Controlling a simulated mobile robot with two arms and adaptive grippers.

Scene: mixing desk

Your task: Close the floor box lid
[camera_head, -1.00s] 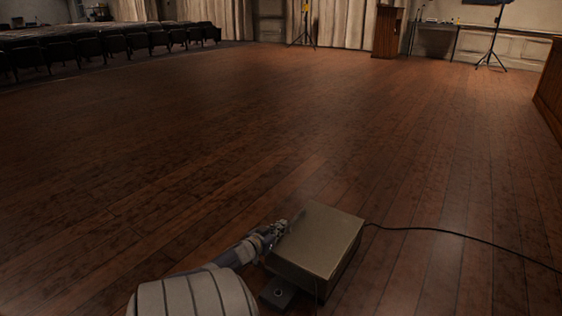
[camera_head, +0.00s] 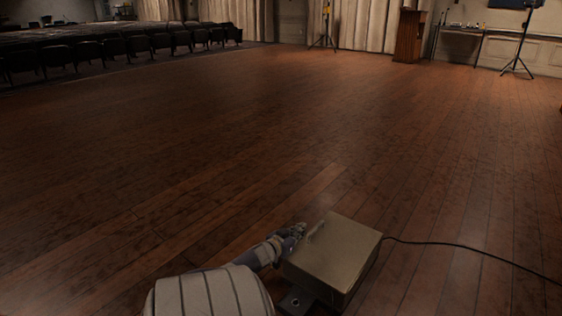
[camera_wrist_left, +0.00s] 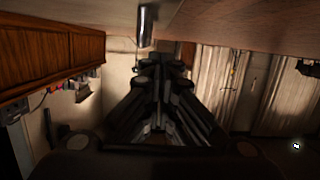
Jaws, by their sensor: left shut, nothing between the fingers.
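The floor box (camera_head: 338,262) stands on the wooden floor at the bottom centre-right of the head view. Its flat tan lid appears to lie on top; I cannot tell whether it is fully down. A small bar handle (camera_head: 316,231) shows at the lid's left edge. My left gripper (camera_head: 298,229) is just left of the handle, shut and empty. In the left wrist view the shut fingertips (camera_wrist_left: 161,62) point at a silvery bar (camera_wrist_left: 146,26), probably the handle. Whether they touch it is unclear. My right gripper is not in view.
A black cable (camera_head: 470,248) runs from the box to the right across the floor. The floor (camera_head: 230,130) around is widely clear. Rows of seats (camera_head: 110,48), a wooden lectern (camera_head: 410,36) and tripod stands (camera_head: 518,50) are far back.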

